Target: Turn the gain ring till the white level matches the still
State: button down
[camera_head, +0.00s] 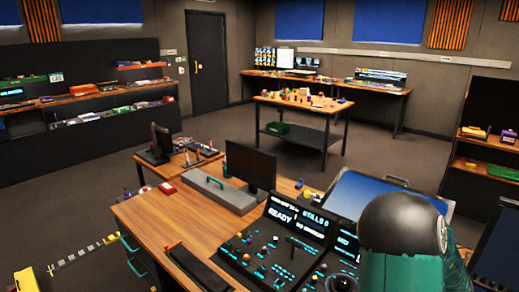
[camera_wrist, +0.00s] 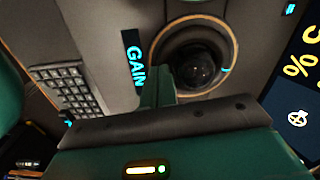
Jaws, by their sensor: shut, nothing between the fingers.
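The gain ring (camera_wrist: 231,43) circles a dark trackball (camera_wrist: 195,68) in the wrist view. It has a thin copper edge and a short cyan mark at its right side. A "GAIN" label (camera_wrist: 134,62) lies left of it. My gripper (camera_wrist: 158,86) is shut and empty, its green fingertips at the ring's lower left; I cannot tell if they touch it. In the head view the control panel (camera_head: 262,262) has lit screens (camera_head: 297,221) reading "READY" and "STILLS"; no white level is legible.
A keypad (camera_wrist: 70,88) lies left of the ring in the wrist view. In the head view a monitor (camera_head: 250,166) and a grey case (camera_head: 218,193) stand behind the panel on the wooden desk (camera_head: 150,222). My arm covers the panel's right side.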

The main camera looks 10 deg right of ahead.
jog(key=shift+w+a+m, duration=0.25)
jog(key=shift+m, duration=0.65)
jog(key=shift+w+a+m, duration=0.15)
jog(key=shift+w+m, duration=0.2)
jog(key=shift+m, duration=0.65)
jog(key=shift+w, duration=0.1)
jog(key=shift+w+a+m, duration=0.15)
jog(key=shift+w+m, duration=0.15)
jog(key=shift+m, duration=0.7)
jog(key=shift+f, duration=0.1)
jog(key=shift+w+m, duration=0.3)
jog(key=shift+m, duration=0.5)
notch_tip(320, 180, up, 9)
